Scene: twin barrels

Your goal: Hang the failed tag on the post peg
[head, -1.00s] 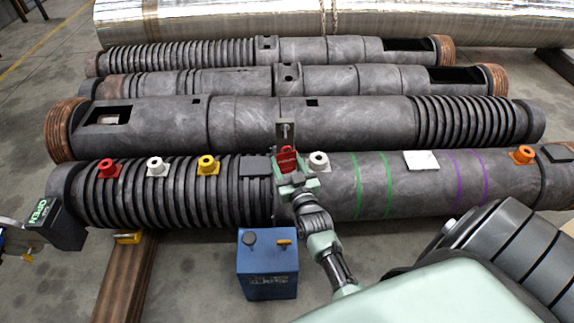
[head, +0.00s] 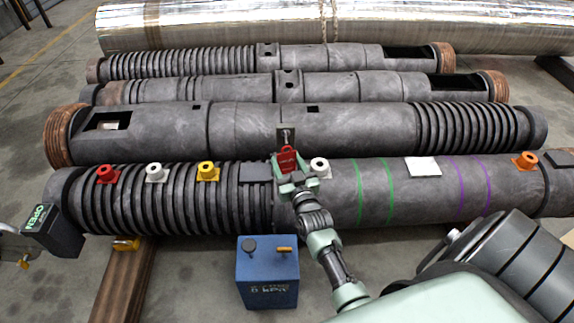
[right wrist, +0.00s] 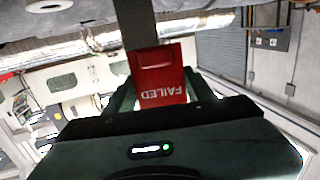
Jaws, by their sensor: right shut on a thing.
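The red failed tag (head: 288,160) is held upright at the front of the grey post (head: 279,134). The peg (head: 286,136) shows on the post's face just above the tag's top edge. I cannot tell whether the tag touches the post or peg. My right gripper (head: 292,181) is shut on the tag's lower part. In the right wrist view the tag (right wrist: 157,78) stands between the fingers, its FAILED lettering upside down, with a dark upright bar, likely the post, (right wrist: 138,22) running to its top. My left gripper is not in view.
The front barrel (head: 335,192) lies under my right gripper and carries red (head: 106,174), white (head: 320,168), yellow (head: 208,171) and orange (head: 524,161) fittings. More barrels lie behind. A blue box (head: 267,272) stands in front.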

